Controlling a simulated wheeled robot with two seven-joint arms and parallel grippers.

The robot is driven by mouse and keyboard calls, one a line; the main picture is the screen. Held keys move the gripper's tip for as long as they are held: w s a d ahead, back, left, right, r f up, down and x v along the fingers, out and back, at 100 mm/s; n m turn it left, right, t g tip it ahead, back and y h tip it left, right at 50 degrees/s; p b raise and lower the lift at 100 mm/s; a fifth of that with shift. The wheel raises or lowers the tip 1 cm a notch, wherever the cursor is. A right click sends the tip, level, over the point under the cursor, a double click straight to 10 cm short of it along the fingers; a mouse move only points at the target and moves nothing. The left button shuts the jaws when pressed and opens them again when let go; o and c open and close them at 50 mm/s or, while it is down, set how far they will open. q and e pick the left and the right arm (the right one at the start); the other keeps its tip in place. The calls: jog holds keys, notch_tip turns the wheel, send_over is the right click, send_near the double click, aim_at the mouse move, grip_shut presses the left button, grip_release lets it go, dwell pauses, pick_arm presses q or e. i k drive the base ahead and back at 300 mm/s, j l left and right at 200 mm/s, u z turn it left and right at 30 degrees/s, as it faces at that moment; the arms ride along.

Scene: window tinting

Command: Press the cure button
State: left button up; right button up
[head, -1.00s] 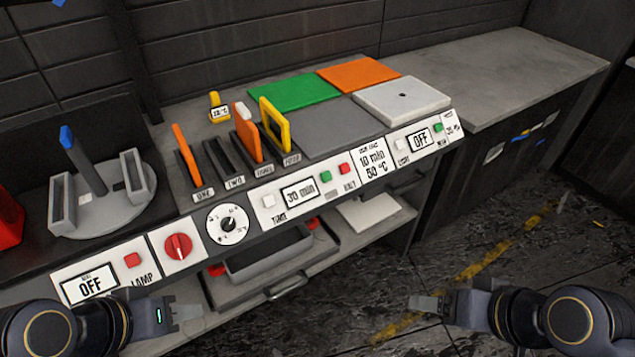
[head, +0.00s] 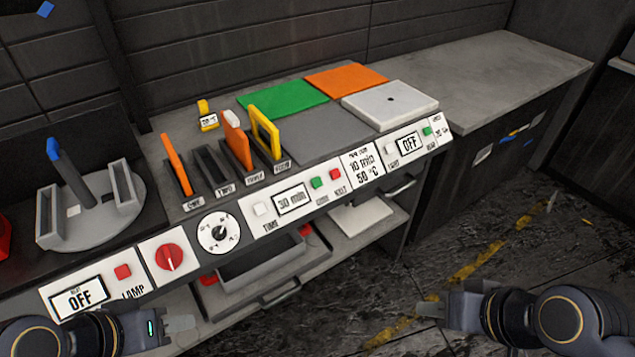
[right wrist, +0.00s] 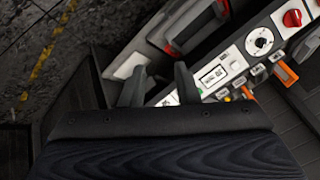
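The control panel's middle section has a "30 min" display (head: 291,199). To its right sit a green button (head: 318,183), whose small label seems to read "CURE", and a red button (head: 336,174). A second green button (head: 427,131) is on the right section by an "OFF" display (head: 409,144). My right gripper (head: 428,306) hangs over the floor, right of and nearer than the panel, touching nothing. In the right wrist view its fingers (right wrist: 158,88) are apart and empty. My left gripper (head: 190,328) is low at the left, in front of the panel; its finger gap is unclear.
A red knob (head: 169,257), a dial (head: 218,233) and a lamp button (head: 123,271) are on the left panel sections. A drawer handle (head: 281,291) juts out below.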

aim_at(316, 181)
jog(key=i+l+u, duration=0.1)
jog(key=l+u, duration=0.85)
